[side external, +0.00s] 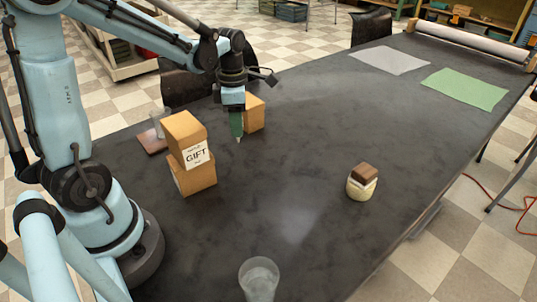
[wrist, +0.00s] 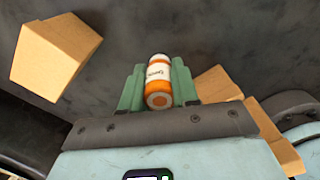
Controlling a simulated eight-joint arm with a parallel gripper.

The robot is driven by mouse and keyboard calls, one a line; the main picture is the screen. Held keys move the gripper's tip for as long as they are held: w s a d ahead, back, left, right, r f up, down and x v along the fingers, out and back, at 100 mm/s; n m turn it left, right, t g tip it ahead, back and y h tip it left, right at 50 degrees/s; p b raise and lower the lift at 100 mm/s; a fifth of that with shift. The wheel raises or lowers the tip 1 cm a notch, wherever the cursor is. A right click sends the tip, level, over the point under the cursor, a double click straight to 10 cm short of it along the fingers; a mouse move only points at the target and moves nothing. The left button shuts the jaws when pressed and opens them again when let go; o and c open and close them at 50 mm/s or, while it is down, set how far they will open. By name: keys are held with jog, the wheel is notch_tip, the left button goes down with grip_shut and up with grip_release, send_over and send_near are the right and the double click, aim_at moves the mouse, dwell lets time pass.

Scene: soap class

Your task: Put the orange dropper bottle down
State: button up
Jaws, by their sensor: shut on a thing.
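The orange dropper bottle (wrist: 158,85) has a white label and sits between the two green fingers of my gripper (wrist: 158,66) in the wrist view. The gripper is shut on it, with its orange base end toward the camera. In the side external view my gripper (side external: 237,131) points down over the dark table (side external: 300,130), behind and right of the stacked boxes. The fingers hide most of the bottle there; a small pale tip (side external: 239,139) shows below them. I cannot tell whether it touches the table.
A box labelled GIFT (side external: 186,138) sits on another box (side external: 193,178). A third box (side external: 254,112) stands close behind my gripper. A cream jar (side external: 361,188) with a brown block on top is to the right. A clear cup (side external: 259,278) is at the front. The table's middle is clear.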

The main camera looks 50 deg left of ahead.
jog(key=shift+f, duration=1.95)
jog(key=shift+f, duration=0.15)
jog(key=o, duration=1)
